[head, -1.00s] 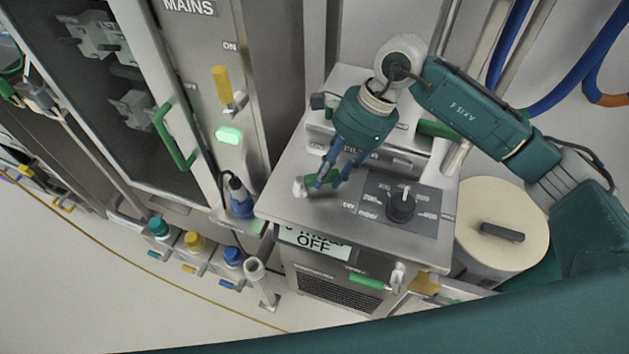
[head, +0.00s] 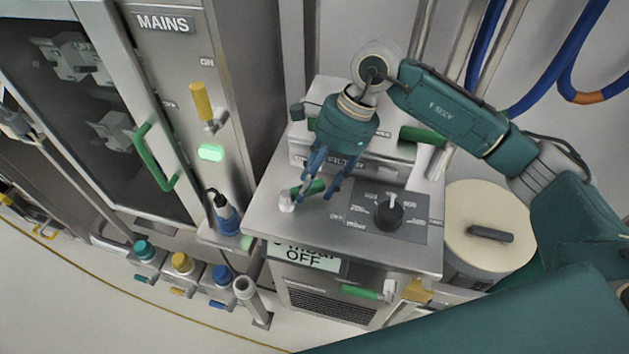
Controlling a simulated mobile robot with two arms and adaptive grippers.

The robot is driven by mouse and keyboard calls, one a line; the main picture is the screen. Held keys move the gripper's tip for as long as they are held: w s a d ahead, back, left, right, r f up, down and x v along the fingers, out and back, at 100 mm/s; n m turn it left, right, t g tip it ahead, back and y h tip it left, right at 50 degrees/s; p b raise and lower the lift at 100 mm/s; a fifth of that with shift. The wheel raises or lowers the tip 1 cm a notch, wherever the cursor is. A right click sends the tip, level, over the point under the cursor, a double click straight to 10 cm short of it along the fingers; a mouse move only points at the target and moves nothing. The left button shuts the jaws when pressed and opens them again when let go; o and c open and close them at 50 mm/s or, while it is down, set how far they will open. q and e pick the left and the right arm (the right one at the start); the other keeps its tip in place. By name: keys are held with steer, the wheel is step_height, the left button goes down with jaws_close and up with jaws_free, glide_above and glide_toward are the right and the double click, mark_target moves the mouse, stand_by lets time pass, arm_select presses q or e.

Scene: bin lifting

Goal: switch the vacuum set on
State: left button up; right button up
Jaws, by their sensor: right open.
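The vacuum set (head: 262,205) is a grey metal unit in the middle of the head view. Its front display (head: 303,257) reads OFF, with a partly hidden mbar line above. On its top, a small green-handled lever (head: 311,187) sticks out from a pale pivot. A black dial (head: 389,213) sits on a dark scale panel to its right. My right gripper (head: 322,192) is open, pointing down at the green handle with its blue fingers about it; I cannot tell whether they touch. My left gripper is out of view.
A MAINS cabinet (head: 180,70) with a yellow lever (head: 201,101) and lit green lamp (head: 211,152) stands at left. A FILTER box (head: 376,164) is behind my gripper. A cream-lidded drum (head: 465,210) stands right. Coloured-cap fittings (head: 182,263) line the floor at left.

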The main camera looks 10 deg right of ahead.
steer(key=v, duration=1.2)
